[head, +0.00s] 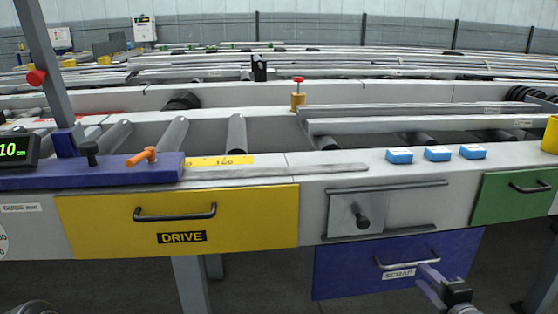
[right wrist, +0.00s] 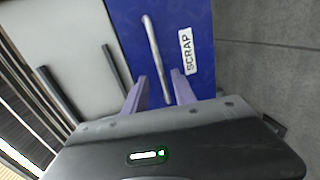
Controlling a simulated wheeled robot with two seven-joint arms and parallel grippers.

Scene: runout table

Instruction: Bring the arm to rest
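My right gripper (head: 428,280) is at the lower right of the head view, in front of the blue SCRAP drawer (head: 340,272). Its two pale purple fingers also show in the right wrist view (right wrist: 159,85), spread apart with a gap between them. The SCRAP drawer's grey bar handle (head: 400,262) lies across that gap in the wrist view (right wrist: 154,50). I cannot tell whether the fingers touch the handle or are just in front of it. Nothing is held.
A yellow DRIVE drawer (head: 255,222), a grey panel with a knob (head: 362,220) and a green drawer (head: 500,203) line the table front. Three blue blocks (head: 438,154) sit on the ledge. Dark open floor (head: 260,285) shows below.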

